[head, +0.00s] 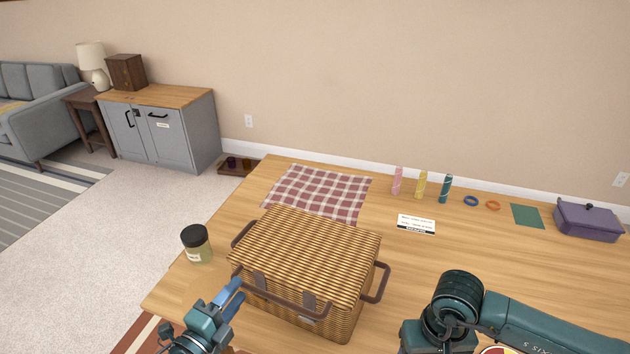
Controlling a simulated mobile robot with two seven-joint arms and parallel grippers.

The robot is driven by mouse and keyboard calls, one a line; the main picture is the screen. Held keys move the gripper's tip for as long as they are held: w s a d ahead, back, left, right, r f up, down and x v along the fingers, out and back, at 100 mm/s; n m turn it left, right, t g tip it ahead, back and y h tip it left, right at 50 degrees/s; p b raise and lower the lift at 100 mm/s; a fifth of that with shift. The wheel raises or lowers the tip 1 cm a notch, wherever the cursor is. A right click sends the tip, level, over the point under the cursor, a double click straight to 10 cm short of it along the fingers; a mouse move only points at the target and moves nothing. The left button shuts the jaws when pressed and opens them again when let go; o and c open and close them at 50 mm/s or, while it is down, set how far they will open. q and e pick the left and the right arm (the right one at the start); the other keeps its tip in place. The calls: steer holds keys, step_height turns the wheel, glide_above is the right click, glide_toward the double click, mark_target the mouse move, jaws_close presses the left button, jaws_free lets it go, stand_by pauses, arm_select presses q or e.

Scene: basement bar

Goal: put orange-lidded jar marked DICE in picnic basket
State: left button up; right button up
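The wicker picnic basket (305,245) stands on the wooden table with its lid down and its brown handles at the front and sides. My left gripper (232,290) is at the basket's front left corner, fingers pointing up toward it; I cannot tell whether they are open or whether they touch it. A glass jar (196,245) with a dark lid and a pale label, unreadable here, stands left of the basket. No orange-lidded jar shows. My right arm comes in at the lower right; its gripper is out of view.
A checked cloth (318,192) lies behind the basket. A white card (416,223), several coloured tubes (420,185), two rings (471,201), a green square (527,215) and a purple box (588,221) are to the right. A grey cabinet (190,135) stands beyond. The table's middle right is clear.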

arm_select(q)
steer(key=shift+x, duration=0.8)
steer(key=shift+c, duration=0.6)
jaws_close()
step_height(320, 180, up, 6)
steer(key=g, duration=0.1)
steer(key=shift+w+d+y, duration=0.2)
steer(key=shift+w+y, duration=0.1)
steer(key=shift+w, duration=0.05)
steer(key=shift+r, duration=0.15)
step_height(320, 180, up, 6)
steer(key=w+d+g, duration=0.1)
steer(key=w, duration=0.1)
steer(key=shift+g+y, duration=0.3)
steer(key=shift+w, duration=0.1)
